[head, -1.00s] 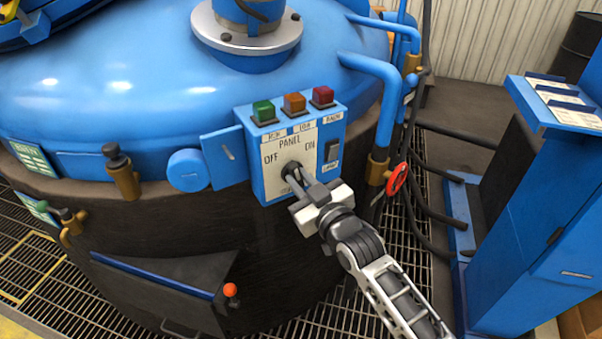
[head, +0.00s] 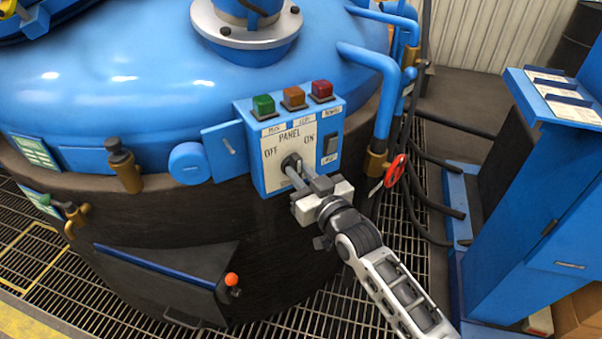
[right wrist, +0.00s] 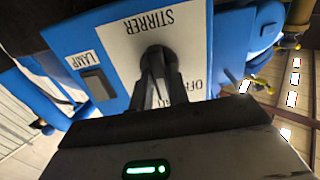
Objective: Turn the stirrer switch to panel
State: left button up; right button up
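The stirrer switch (head: 291,160) is a dark round knob on a white plate (head: 272,176) marked OFF at left, PANEL at top and ON at right. The plate is on the front of a blue control box (head: 256,178). My right gripper (head: 294,170) reaches up to the knob from the lower right. In the right wrist view its two dark fingers (right wrist: 160,88) are close together, on either side of the knob (right wrist: 159,58), and look closed on it. They hide much of the knob, so I cannot tell where it points. My left gripper is not in view.
Green (head: 263,106), amber (head: 294,97) and red (head: 322,91) lamps top the box. A black lamp switch (head: 331,145) sits right of the plate. Blue pipes and a red valve wheel (head: 395,170) are to the right. A blue cabinet (head: 535,215) stands farther right.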

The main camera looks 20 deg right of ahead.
jog(key=o, duration=0.4)
jog(key=shift+c, duration=0.2)
jog(key=v, duration=1.6)
jog(key=shift+b, duration=0.3)
jog(key=s+a+f+g, duration=0.2)
jog(key=s+f+g, duration=0.1)
jog(key=f, duration=0.4)
jog(key=s+a+f+g, duration=0.3)
jog(key=s+f+g, duration=0.1)
jog(key=f, duration=0.3)
jog(key=shift+s+a+h, duration=0.2)
jog(key=shift+s+h, duration=0.1)
jog(key=shift+s, duration=0.4)
